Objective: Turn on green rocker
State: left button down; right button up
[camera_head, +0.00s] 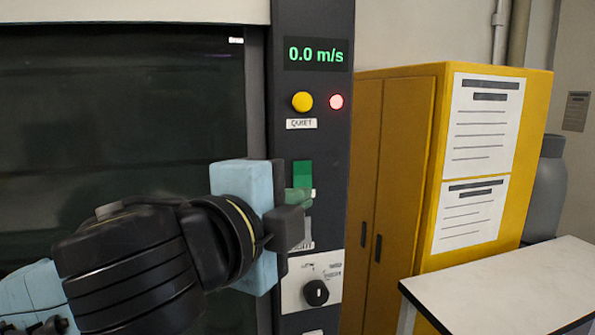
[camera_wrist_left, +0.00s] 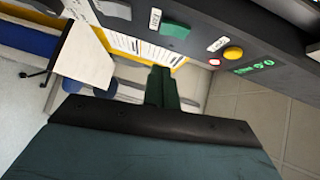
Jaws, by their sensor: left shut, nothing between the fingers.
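The green rocker (camera_head: 303,174) is on the dark control panel, below the yellow button. Its upper part shows in the head view; my left gripper (camera_head: 297,198) covers its lower part. In the left wrist view the green rocker (camera_wrist_left: 175,28) shows whole beside a small white label. My left gripper (camera_wrist_left: 161,76) has its fingers shut with nothing between them, pointing toward the panel side. In that view the fingertips appear apart from the rocker; whether they touch it is unclear in the head view. My right gripper is not in view.
The panel has a display (camera_head: 316,54) reading 0.0 m/s, a yellow button (camera_head: 302,101), a lit red lamp (camera_head: 336,101) and a black knob (camera_head: 316,292). A dark glass sash (camera_head: 120,90) is left. A yellow cabinet (camera_head: 400,150) and white table (camera_head: 510,290) stand right.

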aim_at(310, 184)
pick_arm(q)
jog(key=w, duration=0.4)
jog(key=w+p, duration=0.1)
jog(key=w, duration=0.1)
jog(key=shift+f, duration=0.4)
jog(key=shift+w+d, duration=0.1)
jog(key=shift+w+f+b, duration=0.2)
jog(key=shift+f+b, duration=0.05)
jog(key=shift+b, duration=0.25)
jog(key=shift+r, duration=0.15)
jog(key=shift+s, duration=0.1)
